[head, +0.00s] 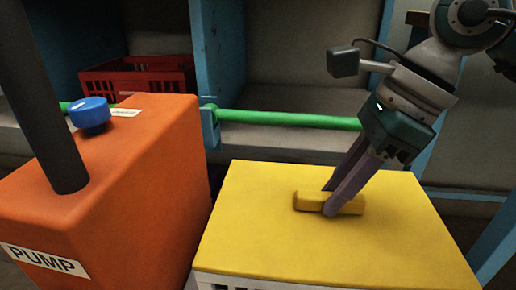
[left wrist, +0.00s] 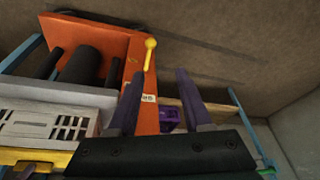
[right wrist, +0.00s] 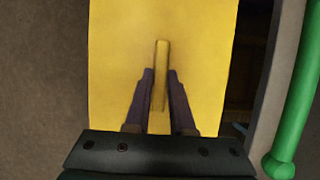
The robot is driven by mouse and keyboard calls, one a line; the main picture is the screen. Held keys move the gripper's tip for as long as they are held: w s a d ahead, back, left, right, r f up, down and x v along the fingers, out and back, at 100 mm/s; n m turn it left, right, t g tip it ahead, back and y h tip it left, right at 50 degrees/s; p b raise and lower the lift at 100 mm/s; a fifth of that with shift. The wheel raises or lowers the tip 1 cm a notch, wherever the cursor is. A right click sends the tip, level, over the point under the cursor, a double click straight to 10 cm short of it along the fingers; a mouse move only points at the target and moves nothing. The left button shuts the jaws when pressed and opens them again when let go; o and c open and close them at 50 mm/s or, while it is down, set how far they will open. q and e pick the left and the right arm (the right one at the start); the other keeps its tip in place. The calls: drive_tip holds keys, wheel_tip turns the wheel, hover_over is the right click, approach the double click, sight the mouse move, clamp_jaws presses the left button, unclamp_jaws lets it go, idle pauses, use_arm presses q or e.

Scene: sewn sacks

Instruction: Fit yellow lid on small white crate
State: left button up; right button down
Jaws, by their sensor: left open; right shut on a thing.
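The yellow lid (head: 300,235) is a flat plate with a raised bar handle (head: 308,202). It lies level over the small white crate (head: 225,284), whose slotted side shows just below the lid's front edge. Whether the lid is fully seated I cannot tell. My right gripper (head: 330,203) is shut on the handle; the right wrist view shows its fingers (right wrist: 160,73) on both sides of the bar (right wrist: 161,60). My left gripper (left wrist: 158,73) is open and empty in the left wrist view, outside the head view. A white slotted box (left wrist: 45,122) shows there beside a yellow edge (left wrist: 35,157).
An orange pump housing (head: 110,190) with a blue knob (head: 90,113) and a dark post (head: 40,110) stands close left of the lid. A green bar (head: 290,120) runs behind. A red crate (head: 140,77) sits on the shelf at the back left.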

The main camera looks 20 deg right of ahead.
drive_tip(key=c, duration=0.8)
unclamp_jaws()
drive_tip(key=shift+o, duration=0.2)
drive_tip(key=shift+r+p, duration=0.3)
drive_tip(key=shift+p, duration=0.05)
drive_tip(key=p+v, duration=0.3)
drive_tip(key=v, duration=0.9)
drive_tip(key=shift+r+p, duration=0.25)
drive_tip(key=shift+p, duration=0.15)
drive_tip(key=shift+s, duration=0.1)
